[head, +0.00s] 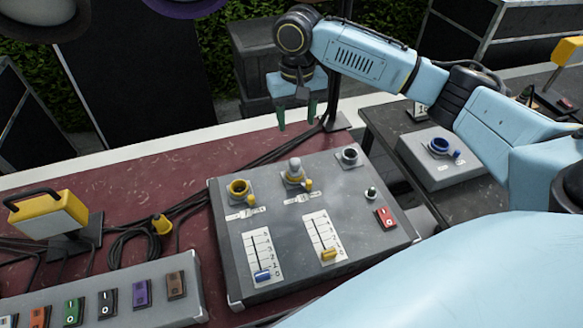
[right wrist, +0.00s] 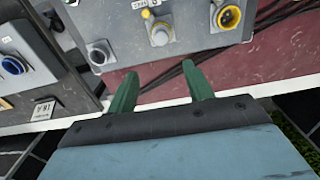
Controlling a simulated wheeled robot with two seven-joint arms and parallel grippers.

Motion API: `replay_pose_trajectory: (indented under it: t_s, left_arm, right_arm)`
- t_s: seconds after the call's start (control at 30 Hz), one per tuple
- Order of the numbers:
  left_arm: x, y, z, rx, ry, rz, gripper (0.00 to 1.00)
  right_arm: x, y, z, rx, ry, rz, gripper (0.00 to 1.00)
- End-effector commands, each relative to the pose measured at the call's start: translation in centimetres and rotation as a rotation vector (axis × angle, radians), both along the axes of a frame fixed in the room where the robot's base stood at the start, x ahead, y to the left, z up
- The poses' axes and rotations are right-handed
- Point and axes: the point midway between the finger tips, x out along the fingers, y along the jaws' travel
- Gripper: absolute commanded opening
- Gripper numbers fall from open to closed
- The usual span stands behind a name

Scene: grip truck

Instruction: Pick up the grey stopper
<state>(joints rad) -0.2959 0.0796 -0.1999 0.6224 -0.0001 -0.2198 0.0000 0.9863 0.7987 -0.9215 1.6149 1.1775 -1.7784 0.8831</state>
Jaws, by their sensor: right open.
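The grey stopper (head: 294,165) stands upright in the middle socket, which has a yellow lever, near the far edge of the grey control box (head: 285,255). It also shows near the top of the right wrist view (right wrist: 159,34). My right gripper (head: 297,114) is open and empty. Its green fingers point down above the table's far edge, beyond the box and apart from the stopper. In the right wrist view the fingertips (right wrist: 160,72) lie apart, with the stopper ahead of the space between them. My left gripper is not in view.
A yellow-rimmed socket (head: 239,189) and a grey-rimmed socket (head: 349,156) flank the stopper. Sliders and a red switch (head: 386,217) sit nearer. Black cables cross the red tabletop (head: 120,185). A blue-ringed box (head: 438,160) stands right; a switch strip (head: 120,297) lies front left.

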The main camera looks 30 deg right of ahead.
Motion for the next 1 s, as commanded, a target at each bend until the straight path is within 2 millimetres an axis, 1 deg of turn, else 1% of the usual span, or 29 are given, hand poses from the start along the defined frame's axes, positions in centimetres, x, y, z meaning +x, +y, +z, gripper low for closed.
replay_pose_trajectory:
  t_s: [0.03,0.1,0.2,0.3,0.57,0.73,0.83,0.9,1.0]
  left_arm:
    - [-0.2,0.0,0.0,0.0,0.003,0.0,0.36]
    - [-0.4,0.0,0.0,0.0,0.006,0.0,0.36]
    - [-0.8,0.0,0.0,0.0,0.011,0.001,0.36]
    - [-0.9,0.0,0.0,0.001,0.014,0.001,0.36]
    - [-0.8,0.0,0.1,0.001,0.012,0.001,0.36]
    - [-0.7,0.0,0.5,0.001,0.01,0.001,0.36]
    - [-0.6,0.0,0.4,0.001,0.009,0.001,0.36]
    - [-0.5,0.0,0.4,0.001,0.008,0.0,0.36]
    - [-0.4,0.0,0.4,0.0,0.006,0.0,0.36]
  right_arm:
    - [-0.1,-0.1,-1.0,-0.003,0.006,-0.001,0.51]
    - [-0.2,0.0,-2.5,-0.003,0.006,0.0,0.51]
    - [-0.2,0.0,-4.4,-0.001,0.004,0.002,0.51]
    - [-0.1,0.0,-6.0,-0.002,0.003,0.002,0.51]
    - [-0.3,0.2,-7.9,-0.002,0.001,0.004,0.51]
    - [-0.7,0.7,-10.4,-0.002,0.001,0.005,0.51]
    - [-0.7,0.7,-11.7,-0.002,0.0,0.004,0.51]
    - [-0.7,0.7,-12.2,-0.002,0.0,0.004,0.51]
    - [-0.7,0.7,-12.4,-0.001,-0.001,0.004,0.51]
